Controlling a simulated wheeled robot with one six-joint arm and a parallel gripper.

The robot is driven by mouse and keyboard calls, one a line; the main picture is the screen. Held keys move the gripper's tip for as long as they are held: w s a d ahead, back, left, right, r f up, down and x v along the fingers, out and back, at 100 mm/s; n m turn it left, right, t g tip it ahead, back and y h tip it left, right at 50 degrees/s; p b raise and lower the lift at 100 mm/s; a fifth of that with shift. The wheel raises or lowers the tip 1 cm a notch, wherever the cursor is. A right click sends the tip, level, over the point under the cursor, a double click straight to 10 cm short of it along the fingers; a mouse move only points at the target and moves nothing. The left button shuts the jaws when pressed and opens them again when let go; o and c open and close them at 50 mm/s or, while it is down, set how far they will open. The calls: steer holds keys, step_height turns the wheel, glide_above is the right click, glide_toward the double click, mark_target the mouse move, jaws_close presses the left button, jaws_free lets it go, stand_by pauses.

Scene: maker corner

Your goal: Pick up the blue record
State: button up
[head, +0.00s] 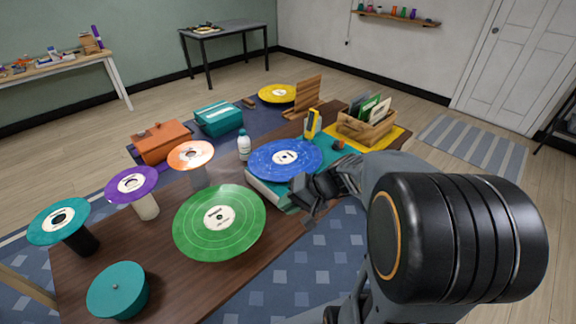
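The blue record (270,160) is a flat disc with a white label. It lies level on top of a pale boxy thing near the right part of the wooden table (180,278). My gripper (300,190) is at the record's right front edge, with my arm reaching in from the right. The fingers are dark and small in the head view. I cannot tell whether they are around the rim or just beside it, or whether they are open or shut.
A large green record (240,208) is in front. Orange (180,155), purple (120,186) and teal (44,228) records stand on supports to the left. A white bottle (244,148) is close behind the blue record. A wooden crate (366,131) stands at the back right.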

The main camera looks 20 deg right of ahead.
steer(key=w+d+f+m+t+h+b, duration=0.1)
steer(key=w+d+f+m+t+b, duration=0.1)
steer(key=w+d+f+m+t, duration=0.55)
steer(key=w+d+f+m+t+h+b, duration=0.2)
steer(key=d+t, duration=0.2)
steer(key=d, duration=0.6)
glide_toward(292, 164)
steer(key=shift+p+x, duration=1.1)
steer(key=shift+x, duration=1.1)
steer(key=shift+d+f, duration=0.1)
steer(key=shift+d, duration=0.1)
steer(key=shift+c, duration=0.4)
jaws_close()
